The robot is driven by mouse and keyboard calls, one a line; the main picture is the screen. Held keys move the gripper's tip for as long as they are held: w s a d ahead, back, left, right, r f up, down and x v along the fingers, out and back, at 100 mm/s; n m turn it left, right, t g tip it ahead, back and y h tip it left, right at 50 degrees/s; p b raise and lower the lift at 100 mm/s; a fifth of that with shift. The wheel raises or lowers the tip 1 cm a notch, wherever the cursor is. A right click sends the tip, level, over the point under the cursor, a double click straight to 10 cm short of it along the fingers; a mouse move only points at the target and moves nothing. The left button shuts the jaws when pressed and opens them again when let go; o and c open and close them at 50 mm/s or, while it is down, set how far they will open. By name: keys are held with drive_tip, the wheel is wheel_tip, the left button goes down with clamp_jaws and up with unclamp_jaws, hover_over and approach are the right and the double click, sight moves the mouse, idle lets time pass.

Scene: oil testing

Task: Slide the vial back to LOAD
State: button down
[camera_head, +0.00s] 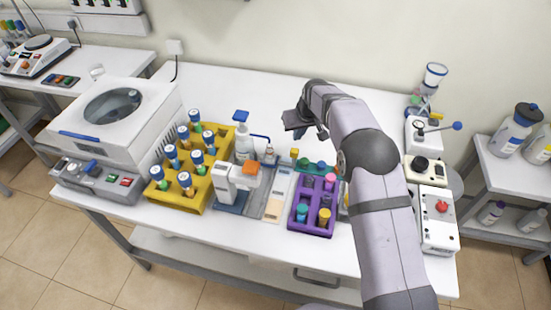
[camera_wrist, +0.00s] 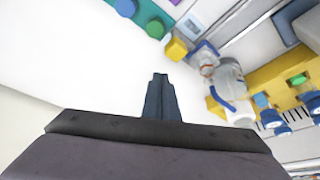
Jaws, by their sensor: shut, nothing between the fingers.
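A small clear vial-like piece with a pale orange top (camera_head: 270,154) stands at the far end of a pale track (camera_head: 274,207), beside the pump bottle. The wrist view shows a clear piece (camera_wrist: 205,57) there, next to a yellow block (camera_wrist: 177,47); the block also shows in the head view (camera_head: 295,152). I cannot read any LOAD mark. My gripper (camera_head: 290,127) is above the back of the table, behind the track and apart from these things. In the wrist view its fingers (camera_wrist: 160,80) are shut and empty over bare white tabletop.
A pump bottle (camera_head: 243,143) and a white stand with an orange block (camera_head: 226,183) are left of the track. A yellow rack (camera_head: 189,205) of vials is farther left. A purple rack (camera_head: 311,230) is right. The back of the table is clear.

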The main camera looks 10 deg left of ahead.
drive_tip(key=shift+f, duration=0.1)
drive_tip(key=shift+f+b, duration=1.4)
drive_tip(key=shift+f, duration=0.7)
drive_tip(key=shift+s, duration=0.2)
drive_tip(key=shift+s+b, duration=0.9)
drive_tip(key=shift+s, duration=2.55)
drive_tip(key=shift+s, duration=0.9)
drive_tip(key=shift+w, duration=0.4)
drive_tip(key=shift+r, duration=0.1)
